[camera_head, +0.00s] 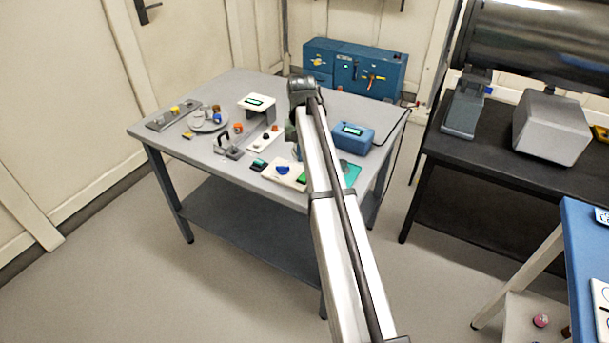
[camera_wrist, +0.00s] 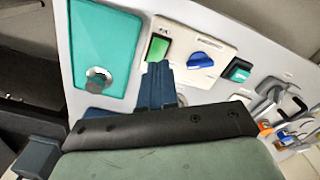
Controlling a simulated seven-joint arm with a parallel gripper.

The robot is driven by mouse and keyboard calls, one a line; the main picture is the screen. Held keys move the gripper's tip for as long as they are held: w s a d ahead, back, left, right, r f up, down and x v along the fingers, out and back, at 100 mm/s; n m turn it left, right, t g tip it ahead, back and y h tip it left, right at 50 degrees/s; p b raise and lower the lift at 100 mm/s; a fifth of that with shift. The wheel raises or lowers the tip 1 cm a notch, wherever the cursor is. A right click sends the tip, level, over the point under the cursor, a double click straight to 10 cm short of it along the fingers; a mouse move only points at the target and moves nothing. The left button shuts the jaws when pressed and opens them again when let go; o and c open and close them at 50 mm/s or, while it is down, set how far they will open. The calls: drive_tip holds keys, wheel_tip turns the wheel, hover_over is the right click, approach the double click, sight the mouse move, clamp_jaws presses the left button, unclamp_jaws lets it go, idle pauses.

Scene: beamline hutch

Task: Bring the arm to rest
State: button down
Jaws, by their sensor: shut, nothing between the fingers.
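My arm reaches from the bottom of the head view out over the grey table (camera_head: 240,88), its wrist bent down above the table's front right part. In the wrist view my gripper (camera_wrist: 160,68) is shut and empty, its blue fingers close together. The fingertips lie over the lower edge of a lit green switch (camera_wrist: 158,47) on a white panel (camera_wrist: 222,43). I cannot tell whether they touch it. A blue knob (camera_wrist: 199,60) sits on the same panel, right of the fingers. In the head view my arm hides most of the gripper.
A teal plate (camera_wrist: 105,40) lies left of the panel. A blue box (camera_head: 352,139) stands right of my wrist, and a white-topped stand (camera_head: 257,102) to its left. A round grey dish (camera_head: 208,124) and clamp (camera_head: 229,149) are further left. Open floor lies in front.

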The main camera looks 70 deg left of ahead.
drive_tip(key=shift+w, duration=0.1)
idle(0.4)
